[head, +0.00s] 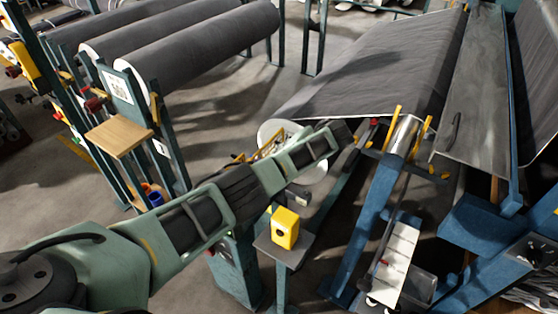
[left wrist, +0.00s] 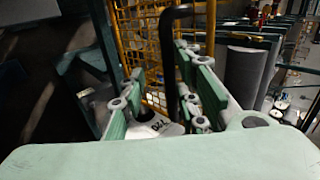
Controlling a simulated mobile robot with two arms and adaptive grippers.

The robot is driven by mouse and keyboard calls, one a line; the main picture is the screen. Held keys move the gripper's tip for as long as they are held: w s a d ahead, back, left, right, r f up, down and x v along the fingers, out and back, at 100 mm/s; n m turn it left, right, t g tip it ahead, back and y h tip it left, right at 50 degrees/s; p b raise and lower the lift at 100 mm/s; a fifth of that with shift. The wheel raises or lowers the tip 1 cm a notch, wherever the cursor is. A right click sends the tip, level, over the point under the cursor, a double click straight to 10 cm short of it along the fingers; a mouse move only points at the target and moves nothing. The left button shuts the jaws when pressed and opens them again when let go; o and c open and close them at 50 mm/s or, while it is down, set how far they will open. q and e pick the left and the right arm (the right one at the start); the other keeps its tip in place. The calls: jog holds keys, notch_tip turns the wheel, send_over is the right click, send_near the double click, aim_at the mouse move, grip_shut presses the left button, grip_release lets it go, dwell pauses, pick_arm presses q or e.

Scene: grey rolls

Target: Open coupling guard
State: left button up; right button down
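The coupling guard appears to be the yellow mesh panel (left wrist: 148,45) in the left wrist view, with a black bar-shaped handle (left wrist: 169,45) in front of it. Yellow bars, probably of this guard (head: 264,147), show behind my left arm in the head view. My left gripper (left wrist: 160,68) has its fingers apart, one on each side of the handle. A gap shows between the left finger and the handle; contact on the right side is unclear. In the head view the fingers cannot be made out. My right gripper is not in view.
A small post with a yellow box (head: 285,228) stands just below my left arm. Large grey rolls (head: 185,50) lie on a rack at upper left. A blue machine frame (head: 370,215) with a sloping grey web (head: 385,65) fills the right. Some floor (head: 240,95) is clear between.

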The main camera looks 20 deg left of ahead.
pick_arm(q)
jog(key=v, duration=1.2)
